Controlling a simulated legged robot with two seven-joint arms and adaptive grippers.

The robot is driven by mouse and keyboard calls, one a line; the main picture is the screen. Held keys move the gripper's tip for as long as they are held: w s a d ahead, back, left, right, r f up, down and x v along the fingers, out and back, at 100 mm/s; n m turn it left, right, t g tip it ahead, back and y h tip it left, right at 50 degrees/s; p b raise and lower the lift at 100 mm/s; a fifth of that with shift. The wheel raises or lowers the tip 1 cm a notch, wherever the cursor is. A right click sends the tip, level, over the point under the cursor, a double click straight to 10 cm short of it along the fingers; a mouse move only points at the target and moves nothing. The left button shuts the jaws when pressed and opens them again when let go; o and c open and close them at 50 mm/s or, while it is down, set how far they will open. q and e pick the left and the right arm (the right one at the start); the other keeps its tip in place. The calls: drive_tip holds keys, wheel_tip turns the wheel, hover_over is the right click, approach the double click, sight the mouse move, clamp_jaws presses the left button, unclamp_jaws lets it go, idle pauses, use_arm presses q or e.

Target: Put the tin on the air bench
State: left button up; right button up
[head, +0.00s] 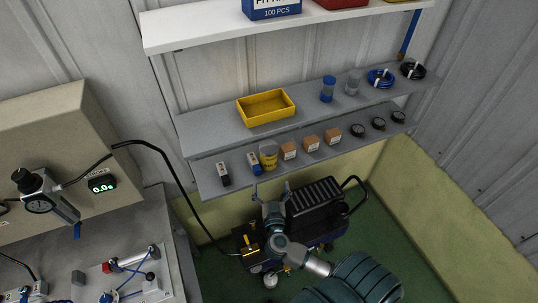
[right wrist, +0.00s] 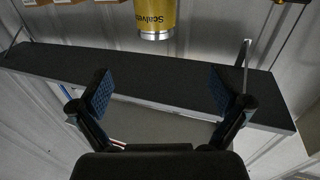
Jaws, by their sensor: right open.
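The yellow tin (head: 268,157) stands on the lowest grey shelf, between a small blue-and-dark bottle and several brown boxes. In the right wrist view the tin (right wrist: 155,18) shows at the top edge, upside down, with dark lettering and a silver rim. My right gripper (head: 271,188) is just below and in front of that shelf, apart from the tin. In the right wrist view its two fingers (right wrist: 160,95) are spread wide with nothing between them. The grey air bench (head: 128,222) is at the lower left, carrying pneumatic parts. My left gripper is not in view.
A yellow tray (head: 266,107) sits on the shelf above, with bottles and coils to its right. A dark compressor (head: 313,205) stands on the green floor behind my right arm. A black hose (head: 172,175) arcs between bench and compressor.

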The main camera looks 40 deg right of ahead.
approach(269, 146)
drive_tip(key=w, duration=0.1)
drive_tip(key=w+d, duration=0.1)
drive_tip(key=w+f, duration=0.1)
drive_tip(key=w, duration=0.1)
drive_tip(key=shift+w+d, duration=0.15)
drive_tip(key=shift+d, duration=0.25)
drive_tip(key=x, duration=0.5)
drive_tip(key=shift+w+d+r, duration=0.15)
drive_tip(key=shift+d, duration=0.3)
drive_tip(key=shift+c, duration=0.3)
drive_tip(key=shift+r, duration=0.1)
drive_tip(key=c, duration=1.6)
